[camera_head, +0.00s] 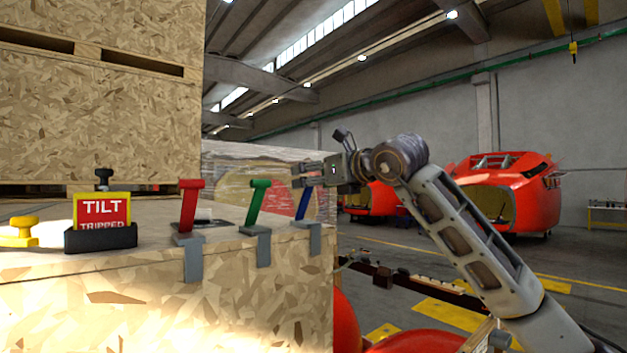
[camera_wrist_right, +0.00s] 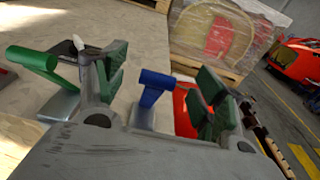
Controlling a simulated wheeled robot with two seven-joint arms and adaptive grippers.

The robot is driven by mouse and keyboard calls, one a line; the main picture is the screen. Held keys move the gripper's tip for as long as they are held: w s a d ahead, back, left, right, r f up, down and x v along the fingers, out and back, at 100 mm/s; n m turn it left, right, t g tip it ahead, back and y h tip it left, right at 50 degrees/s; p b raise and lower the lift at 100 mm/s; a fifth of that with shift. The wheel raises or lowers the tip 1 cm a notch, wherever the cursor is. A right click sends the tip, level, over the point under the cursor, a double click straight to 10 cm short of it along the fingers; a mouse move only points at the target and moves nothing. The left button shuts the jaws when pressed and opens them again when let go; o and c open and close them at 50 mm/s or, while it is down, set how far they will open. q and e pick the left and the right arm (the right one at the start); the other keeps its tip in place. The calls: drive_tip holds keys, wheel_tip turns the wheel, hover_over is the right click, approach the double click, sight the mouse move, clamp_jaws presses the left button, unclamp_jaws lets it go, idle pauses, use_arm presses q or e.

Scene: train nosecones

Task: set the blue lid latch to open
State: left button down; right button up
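The blue lid latch (camera_head: 304,205) is a blue T-handled lever on a grey bracket at the front right edge of the wooden crate. It stands up, tilted slightly. My right gripper (camera_head: 306,172) comes in from the right, at the height of the latch's top. In the right wrist view, the blue latch (camera_wrist_right: 154,92) shows between the two green-padded fingers of my right gripper (camera_wrist_right: 160,82). The fingers are open, with a visible gap on each side of the handle. My left gripper is not in view.
A green lever (camera_head: 257,205) and a red lever (camera_head: 189,208) stand to the left on the same crate (camera_head: 150,300). A wrapped pallet load (camera_head: 235,172) stands behind.

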drive_tip(key=shift+f, duration=0.15)
drive_tip(key=shift+w+a+f, duration=0.1)
drive_tip(key=shift+w, duration=0.05)
drive_tip(key=v, duration=1.2)
idle(0.3)
